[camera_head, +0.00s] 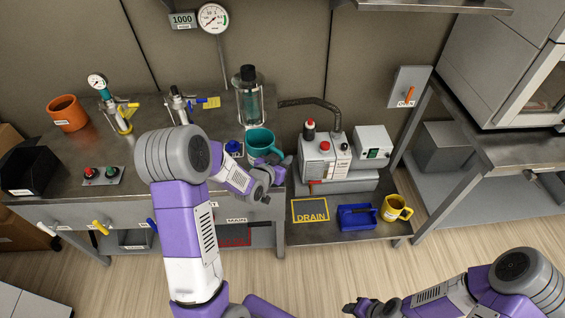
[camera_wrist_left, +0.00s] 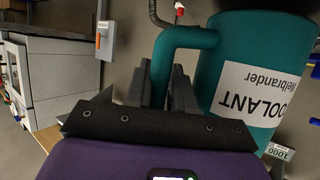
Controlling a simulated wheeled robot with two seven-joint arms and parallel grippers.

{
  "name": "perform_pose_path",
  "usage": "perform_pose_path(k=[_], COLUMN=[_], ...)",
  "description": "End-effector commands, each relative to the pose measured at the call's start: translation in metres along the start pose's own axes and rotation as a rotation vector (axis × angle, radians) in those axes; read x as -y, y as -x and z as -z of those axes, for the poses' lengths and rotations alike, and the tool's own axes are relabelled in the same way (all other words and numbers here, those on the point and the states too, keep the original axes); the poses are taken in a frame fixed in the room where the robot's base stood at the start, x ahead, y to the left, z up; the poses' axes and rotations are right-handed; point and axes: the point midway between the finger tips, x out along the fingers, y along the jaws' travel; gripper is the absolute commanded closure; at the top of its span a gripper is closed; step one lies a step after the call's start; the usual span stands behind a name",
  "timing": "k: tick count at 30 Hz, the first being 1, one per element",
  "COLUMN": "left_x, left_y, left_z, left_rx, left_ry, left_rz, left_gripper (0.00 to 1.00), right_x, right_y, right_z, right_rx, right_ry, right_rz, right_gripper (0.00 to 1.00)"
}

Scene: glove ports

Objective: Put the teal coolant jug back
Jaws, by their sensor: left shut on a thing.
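The teal coolant jug (camera_head: 262,142) is at the front right edge of the main bench in the head view; I cannot tell whether it touches the bench. In the left wrist view the jug (camera_wrist_left: 221,60) fills the right side, with its white "COOLANT" label upside down. My left gripper (camera_head: 279,172) is shut on the jug's handle, which runs between the fingers (camera_wrist_left: 167,85) in the wrist view. My right gripper (camera_head: 362,306) is low at the right, away from the bench, and its jaws are too small to judge.
A yellow "DRAIN" outline (camera_head: 310,211) on the lower shelf is empty. Beside it are a blue bin (camera_head: 356,218) and a yellow mug (camera_head: 396,208). A pump (camera_head: 323,158) stands behind. A glass cylinder (camera_head: 249,103) and a blue container (camera_head: 233,148) are near the jug.

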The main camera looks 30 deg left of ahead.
Motion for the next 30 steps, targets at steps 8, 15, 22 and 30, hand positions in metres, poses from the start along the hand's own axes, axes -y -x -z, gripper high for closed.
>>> perform_pose_path(k=[8, 15, 22, 30], left_x=[0.0001, -0.0002, -0.0002, 0.0005], left_y=[-0.0021, -0.0032, -0.0031, 0.0041], left_z=[-0.0023, -0.0069, -0.0067, -0.0026], left_rx=[-0.008, -0.003, -0.003, -0.002], left_ry=[-0.003, -0.001, -0.001, 0.000], left_rz=[0.000, 0.000, 0.000, 0.001], left_gripper=[1.00, 0.68, 0.51, 0.51], right_x=[-0.0006, -0.0020, -0.0020, 0.0002], right_y=[-0.0017, -0.0055, -0.0053, 0.0006], right_z=[0.0000, 0.0002, 0.0002, 0.0000], right_rx=[0.000, 0.000, 0.000, 0.000], right_ry=[0.000, 0.000, 0.000, 0.000], right_rz=[0.000, 0.000, 0.000, 0.000], right_gripper=[0.57, 0.57, 0.57, 0.57])
